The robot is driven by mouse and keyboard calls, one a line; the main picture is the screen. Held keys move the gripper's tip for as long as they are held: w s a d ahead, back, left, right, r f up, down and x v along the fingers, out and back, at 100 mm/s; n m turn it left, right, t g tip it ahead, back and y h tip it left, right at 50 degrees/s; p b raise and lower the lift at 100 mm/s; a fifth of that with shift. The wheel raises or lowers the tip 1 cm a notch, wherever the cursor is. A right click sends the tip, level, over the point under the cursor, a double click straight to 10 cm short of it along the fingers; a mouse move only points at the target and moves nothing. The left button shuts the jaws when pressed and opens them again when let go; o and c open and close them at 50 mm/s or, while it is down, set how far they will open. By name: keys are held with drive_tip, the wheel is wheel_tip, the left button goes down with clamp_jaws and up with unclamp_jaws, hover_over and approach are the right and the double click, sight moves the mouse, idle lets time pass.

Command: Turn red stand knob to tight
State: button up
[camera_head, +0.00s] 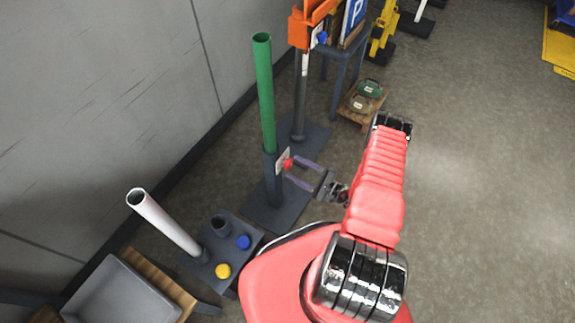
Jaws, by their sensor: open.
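The red knob (287,164) sits on the side of a dark stand (273,192) by a small white label. A green pole (265,95) stands upright in this stand. My gripper (302,173) is open, with its two purple-grey fingers pointing left at the stand. The fingertips are close to the knob, one at about knob height and one lower in the picture. Whether either finger touches the knob, I cannot tell. The knob's setting is too small to read.
A white pole (165,226) leans in a dark base with a blue knob (243,242) and a yellow knob (223,270). A grey bin (122,292) is at lower left. An orange-topped post (300,90) and a table with a blue P sign (354,15) stand behind.

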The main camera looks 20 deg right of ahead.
sight(291, 167)
drive_tip(key=shift+x, duration=2.15)
drive_tip(key=shift+c, duration=0.7)
drive_tip(key=c, duration=0.9)
drive_tip(key=shift+a, duration=0.3)
drive_tip(key=shift+s+d, duration=0.1)
drive_tip(key=shift+d, duration=0.05)
